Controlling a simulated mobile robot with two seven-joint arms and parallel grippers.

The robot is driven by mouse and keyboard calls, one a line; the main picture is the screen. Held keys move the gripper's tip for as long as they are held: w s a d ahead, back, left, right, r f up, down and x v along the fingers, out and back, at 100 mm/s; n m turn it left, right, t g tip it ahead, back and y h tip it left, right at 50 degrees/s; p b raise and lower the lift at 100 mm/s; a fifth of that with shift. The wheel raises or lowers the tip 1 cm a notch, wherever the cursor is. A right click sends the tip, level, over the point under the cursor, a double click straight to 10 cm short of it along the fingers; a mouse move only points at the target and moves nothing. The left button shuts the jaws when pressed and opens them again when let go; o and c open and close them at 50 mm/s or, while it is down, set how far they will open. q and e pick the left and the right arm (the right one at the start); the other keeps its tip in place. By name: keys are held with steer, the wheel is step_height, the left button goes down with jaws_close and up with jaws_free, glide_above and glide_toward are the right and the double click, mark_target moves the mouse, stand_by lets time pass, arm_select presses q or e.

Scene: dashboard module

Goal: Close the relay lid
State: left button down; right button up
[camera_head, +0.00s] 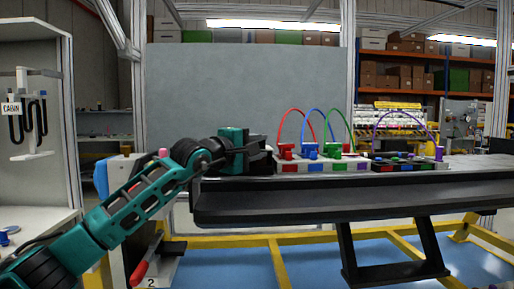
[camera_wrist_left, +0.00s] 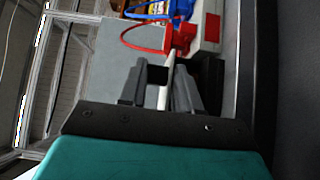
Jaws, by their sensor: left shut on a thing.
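My left gripper (camera_head: 262,145) reaches in from the left to the left end of the dashboard module, beside a dark box-like part (camera_head: 262,164). I cannot tell for sure whether this piece is the relay lid. The lid's angle and the relay under it are hidden by the gripper. My right gripper is in neither view.
Just right of the gripper stand red (camera_head: 287,152), blue (camera_head: 310,151) and green (camera_head: 333,149) plugs with looped cables. A purple cable (camera_head: 404,113) arches farther right. The dark beam (camera_head: 340,200) runs along the front. A grey panel (camera_head: 230,85) stands behind.

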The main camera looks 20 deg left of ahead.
arm_select(q)
steer(key=c, duration=0.9)
jaws_free()
steer(key=v, duration=1.3)
steer(key=shift+b, duration=0.4)
